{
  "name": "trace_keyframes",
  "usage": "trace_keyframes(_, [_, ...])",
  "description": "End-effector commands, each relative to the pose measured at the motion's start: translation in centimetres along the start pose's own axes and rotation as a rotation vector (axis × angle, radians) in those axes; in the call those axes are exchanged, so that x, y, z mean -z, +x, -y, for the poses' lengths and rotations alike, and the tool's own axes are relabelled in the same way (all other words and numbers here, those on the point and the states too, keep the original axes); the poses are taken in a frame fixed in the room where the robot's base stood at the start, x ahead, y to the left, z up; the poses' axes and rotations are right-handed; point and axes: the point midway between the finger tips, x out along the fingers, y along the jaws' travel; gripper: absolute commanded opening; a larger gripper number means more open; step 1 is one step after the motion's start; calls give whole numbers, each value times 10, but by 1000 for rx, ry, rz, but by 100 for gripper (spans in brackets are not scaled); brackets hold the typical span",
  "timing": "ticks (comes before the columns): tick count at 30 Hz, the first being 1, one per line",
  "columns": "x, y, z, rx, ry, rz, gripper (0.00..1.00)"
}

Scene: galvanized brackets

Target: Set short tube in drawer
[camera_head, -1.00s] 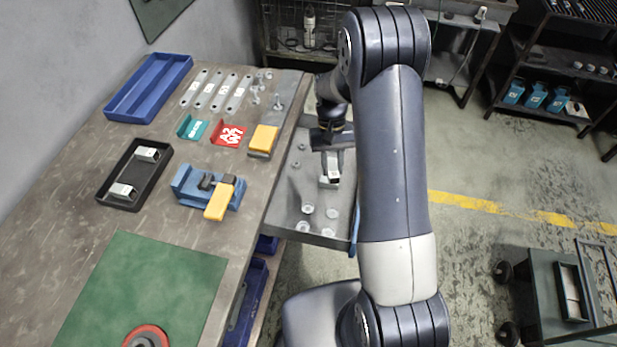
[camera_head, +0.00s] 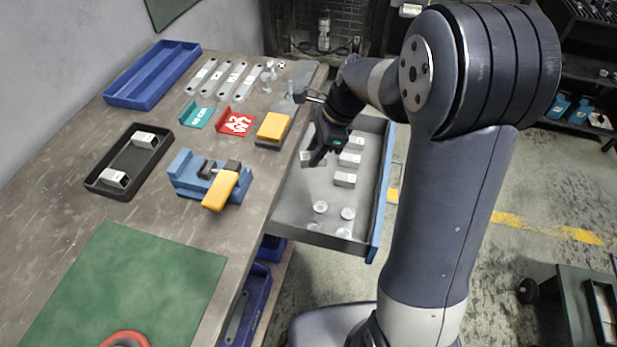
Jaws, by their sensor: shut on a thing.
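The open drawer (camera_head: 290,215) is a grey tray with a blue front, pulled out beside the bench. Three short square tubes, a far one (camera_head: 355,142), a middle one (camera_head: 349,160) and a near one (camera_head: 344,179), lie in a row on its right side. My gripper (camera_head: 309,157) is over the left part of the drawer, shut on a small pale short tube (camera_head: 304,159). The fingers partly hide this tube, and I cannot tell whether it touches the drawer floor. Two more tubes (camera_head: 146,140) (camera_head: 115,178) sit in a black tray (camera_head: 100,187) on the bench.
Several round clear pieces (camera_head: 320,207) lie in the drawer's near part. A blue clamp fixture (camera_head: 190,178) and yellow-topped block (camera_head: 273,127) stand near the bench edge. A blue bin (camera_head: 152,76), teal and red brackets (camera_head: 235,122) and labelled strips lie further back.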

Motion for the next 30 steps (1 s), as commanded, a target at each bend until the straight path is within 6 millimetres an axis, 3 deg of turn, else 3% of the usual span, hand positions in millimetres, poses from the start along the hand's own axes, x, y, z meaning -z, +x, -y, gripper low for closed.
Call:
trace_keyframes(5, [12, 31, -2, -3, 16, 0, 0])
trace_keyframes(13, [40, 97, -2, -4, 14, 0, 0])
trace_keyframes(20, [51, 124, -1, 1, 11, -1, 0])
trace_keyframes(25, [42, 129, -1, 0, 8, -1, 0])
trace_keyframes(30, [15, 139, -1, -1, 5, 0, 0])
